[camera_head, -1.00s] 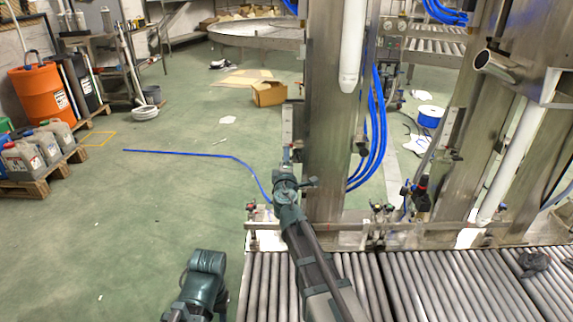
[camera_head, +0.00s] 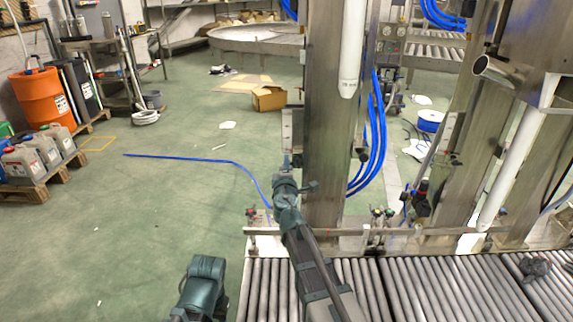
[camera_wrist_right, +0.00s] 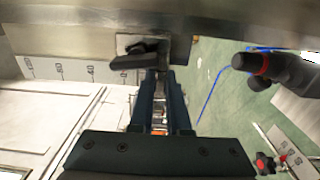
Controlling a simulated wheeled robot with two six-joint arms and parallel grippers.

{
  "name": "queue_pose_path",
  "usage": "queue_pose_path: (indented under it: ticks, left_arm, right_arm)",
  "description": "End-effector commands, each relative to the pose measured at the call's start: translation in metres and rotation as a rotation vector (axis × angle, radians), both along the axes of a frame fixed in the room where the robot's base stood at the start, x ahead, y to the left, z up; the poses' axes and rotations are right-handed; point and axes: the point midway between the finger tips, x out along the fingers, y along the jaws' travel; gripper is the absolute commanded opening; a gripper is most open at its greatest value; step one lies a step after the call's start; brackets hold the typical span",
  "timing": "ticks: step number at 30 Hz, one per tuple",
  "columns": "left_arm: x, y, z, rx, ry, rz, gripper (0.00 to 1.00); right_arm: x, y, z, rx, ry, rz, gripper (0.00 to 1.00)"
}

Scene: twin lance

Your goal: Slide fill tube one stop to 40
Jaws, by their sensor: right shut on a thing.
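The white fill tube (camera_head: 350,50) hangs upright in front of the steel column (camera_head: 327,130). A second white tube (camera_head: 512,165) slants down at the right. A pale scale plate (camera_head: 287,126) shows on the column's left side. In the right wrist view the scale (camera_wrist_right: 75,71) has a mark that reads 40 near the clamp. My right gripper (camera_wrist_right: 160,80) is shut at the black clamp lever (camera_wrist_right: 140,56) beside the column; the exact contact is partly hidden. In the head view my right gripper (camera_head: 285,172) is low at the column's left side. My left gripper is out of view.
A rail with red-knobbed clamps (camera_head: 380,215) crosses in front of the column. A roller conveyor (camera_head: 430,285) lies below. Blue hoses (camera_head: 377,135) hang right of the column. In the wrist view a black and red knob (camera_wrist_right: 270,68) stands close right. Green floor is open at left.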

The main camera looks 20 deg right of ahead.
Motion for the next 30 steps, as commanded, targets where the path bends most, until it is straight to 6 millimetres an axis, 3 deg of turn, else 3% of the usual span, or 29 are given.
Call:
queue_pose_path:
  ticks: [30]
  left_arm:
    - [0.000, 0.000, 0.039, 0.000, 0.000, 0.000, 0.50]
  right_arm:
    - [0.000, 0.000, 0.039, -0.001, 0.000, 0.000, 0.00]
